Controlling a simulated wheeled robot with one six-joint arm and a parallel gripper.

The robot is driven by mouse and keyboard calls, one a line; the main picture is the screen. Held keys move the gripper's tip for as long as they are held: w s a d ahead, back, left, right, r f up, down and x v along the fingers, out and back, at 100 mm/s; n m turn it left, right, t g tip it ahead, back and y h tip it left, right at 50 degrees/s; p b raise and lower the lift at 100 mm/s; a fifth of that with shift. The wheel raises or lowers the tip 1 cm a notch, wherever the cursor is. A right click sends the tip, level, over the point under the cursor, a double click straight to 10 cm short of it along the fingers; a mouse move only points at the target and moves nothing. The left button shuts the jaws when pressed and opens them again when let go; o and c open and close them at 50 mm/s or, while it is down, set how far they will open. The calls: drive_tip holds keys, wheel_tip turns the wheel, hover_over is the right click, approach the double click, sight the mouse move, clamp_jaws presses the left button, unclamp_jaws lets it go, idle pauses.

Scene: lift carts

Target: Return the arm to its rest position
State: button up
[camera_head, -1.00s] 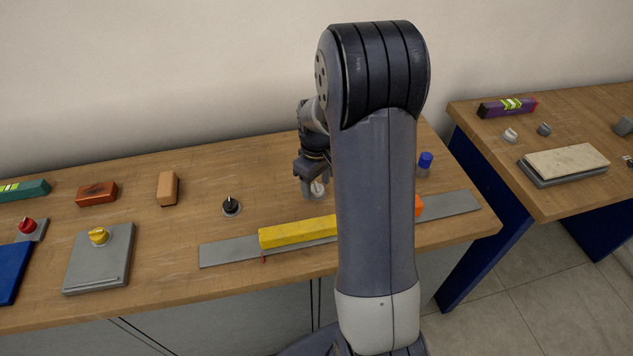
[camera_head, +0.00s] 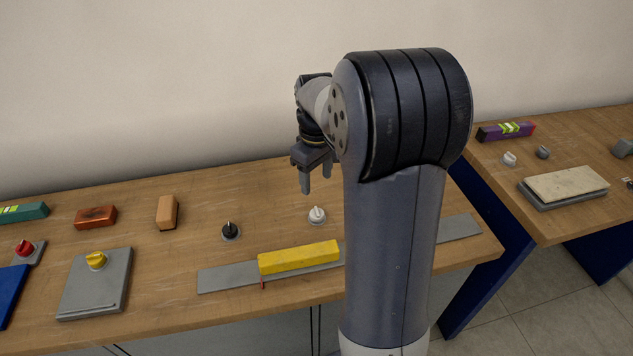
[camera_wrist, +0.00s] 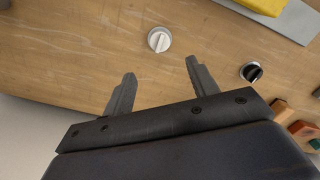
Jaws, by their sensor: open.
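My gripper (camera_head: 317,180) hangs above the wooden workbench, open and empty, with its fingers pointing down. It also shows in the wrist view (camera_wrist: 158,82), with nothing between its two fingers. A white knob (camera_head: 317,215) stands on the bench just below my gripper; in the wrist view the white knob (camera_wrist: 159,40) lies beyond the fingertips, apart from them. My arm is raised and bent, and its upper links hide part of the bench on the right in the head view.
A black knob (camera_head: 230,230), a yellow bar (camera_head: 299,258) on a grey strip (camera_head: 228,279), an orange block (camera_head: 167,212) and a grey plate (camera_head: 93,290) with a yellow knob (camera_head: 97,260) are on the bench (camera_head: 130,237). A second bench (camera_head: 560,222) stands at right, across a gap.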

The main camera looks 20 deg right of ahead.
sight(317, 211)
drive_tip(key=shift+f, duration=0.1)
wheel_tip(317, 211, down, 11)
drive_tip(key=shift+r, duration=0.1)
idle(0.6)
drive_tip(key=shift+r, duration=0.1)
